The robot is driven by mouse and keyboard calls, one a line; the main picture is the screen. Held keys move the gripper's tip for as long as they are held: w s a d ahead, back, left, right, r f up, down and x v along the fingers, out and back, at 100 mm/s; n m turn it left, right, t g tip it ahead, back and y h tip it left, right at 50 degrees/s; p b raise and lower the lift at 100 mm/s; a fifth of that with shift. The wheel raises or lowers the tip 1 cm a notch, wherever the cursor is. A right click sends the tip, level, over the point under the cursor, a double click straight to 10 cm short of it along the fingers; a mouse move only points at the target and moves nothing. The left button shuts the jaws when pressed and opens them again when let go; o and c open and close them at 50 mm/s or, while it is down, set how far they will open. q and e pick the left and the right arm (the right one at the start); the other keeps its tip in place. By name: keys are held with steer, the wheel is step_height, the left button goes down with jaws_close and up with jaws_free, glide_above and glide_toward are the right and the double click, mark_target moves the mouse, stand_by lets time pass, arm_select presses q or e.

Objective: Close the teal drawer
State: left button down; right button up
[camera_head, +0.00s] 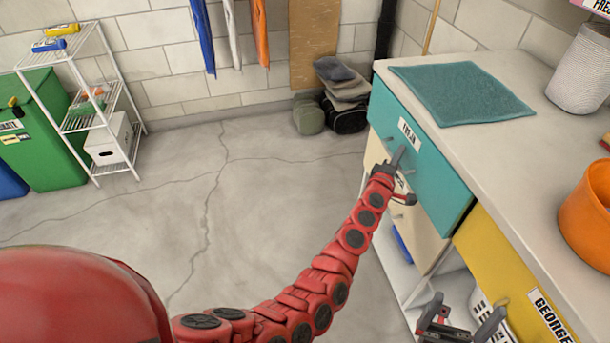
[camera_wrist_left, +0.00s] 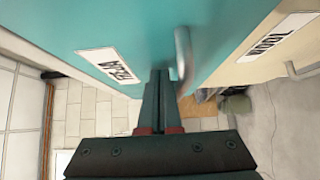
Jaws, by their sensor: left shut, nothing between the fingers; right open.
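The teal drawer (camera_head: 437,160) is in the counter at the right in the head view, with a white name label and a metal handle. None of its inside shows; I cannot tell whether its front is fully flush. My left gripper (camera_head: 398,158) is shut and empty, its fingertips at the teal front beside the handle. In the left wrist view the shut fingers (camera_wrist_left: 160,74) point at the teal front (camera_wrist_left: 150,25), next to the handle (camera_wrist_left: 183,55). Contact is not clear. My right gripper (camera_head: 455,320) is open and empty, low by the yellow drawer.
A yellow drawer (camera_head: 500,265) with a label is right of the teal one; cream drawers (camera_head: 415,228) are below it. The countertop (camera_head: 500,140) holds a teal cloth (camera_head: 462,92), an orange pot (camera_head: 588,215) and a white woven container (camera_head: 582,70). The floor (camera_head: 270,190) is clear.

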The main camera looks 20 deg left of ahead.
arm_select(q)
steer(key=shift+w+d+f+b, duration=0.1)
steer(key=shift+w+d+b, duration=0.2)
steer(key=shift+w+d, duration=0.45)
steer(key=shift+d, duration=0.25)
steer(key=shift+r, duration=0.25)
steer(key=shift+d, duration=0.1)
